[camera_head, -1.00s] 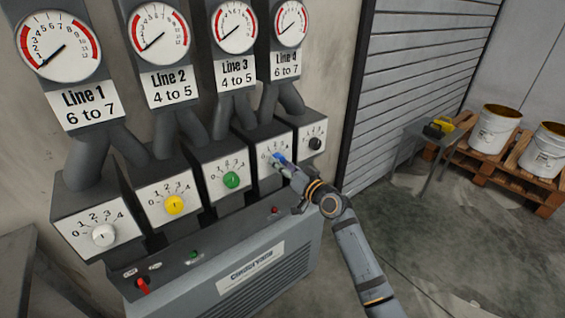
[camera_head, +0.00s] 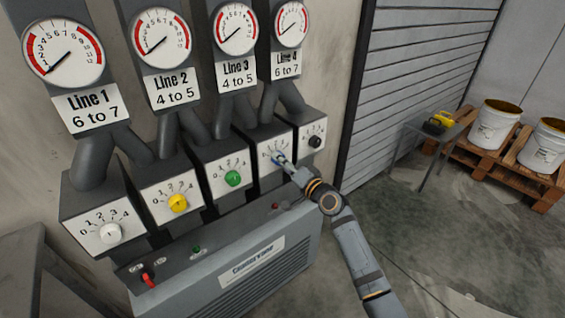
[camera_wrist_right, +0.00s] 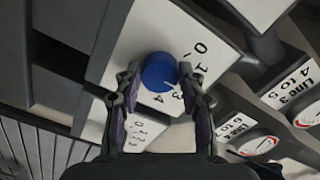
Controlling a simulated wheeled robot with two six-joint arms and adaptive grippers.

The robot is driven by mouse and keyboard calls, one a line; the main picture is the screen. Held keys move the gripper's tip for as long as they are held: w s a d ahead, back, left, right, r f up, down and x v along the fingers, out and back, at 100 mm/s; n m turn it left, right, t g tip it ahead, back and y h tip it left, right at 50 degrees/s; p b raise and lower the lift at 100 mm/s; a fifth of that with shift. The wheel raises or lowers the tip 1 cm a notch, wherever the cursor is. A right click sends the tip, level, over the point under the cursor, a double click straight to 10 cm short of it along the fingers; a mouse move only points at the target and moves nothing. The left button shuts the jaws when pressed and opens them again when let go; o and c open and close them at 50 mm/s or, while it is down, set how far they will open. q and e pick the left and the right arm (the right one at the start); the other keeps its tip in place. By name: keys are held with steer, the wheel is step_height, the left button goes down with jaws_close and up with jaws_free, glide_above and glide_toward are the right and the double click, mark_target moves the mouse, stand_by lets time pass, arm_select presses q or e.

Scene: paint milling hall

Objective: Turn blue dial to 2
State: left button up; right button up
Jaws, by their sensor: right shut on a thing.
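The blue dial (camera_head: 275,156) is on the white-faced box under the Line 4 gauge, mostly hidden by my right gripper (camera_head: 279,160) in the head view. In the right wrist view the round blue dial (camera_wrist_right: 159,72) sits between the two fingers of my right gripper (camera_wrist_right: 159,70), which is shut on its sides. The printed numbers 0, 1, 3 and 4 show around it; a finger covers the 2. A small light mark on the dial seems to face near the 3, but it is too small to be sure. My left gripper is not in view.
A green dial (camera_head: 233,178) is left of the blue one and a black dial (camera_head: 315,141) right of it. The yellow dial (camera_head: 179,203) and white dial (camera_head: 110,233) are further left. A grey cabinet (camera_head: 262,268) stands below.

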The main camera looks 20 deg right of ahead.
stand_by(0.3)
steer(key=o, duration=1.2)
steer(key=v, duration=1.2)
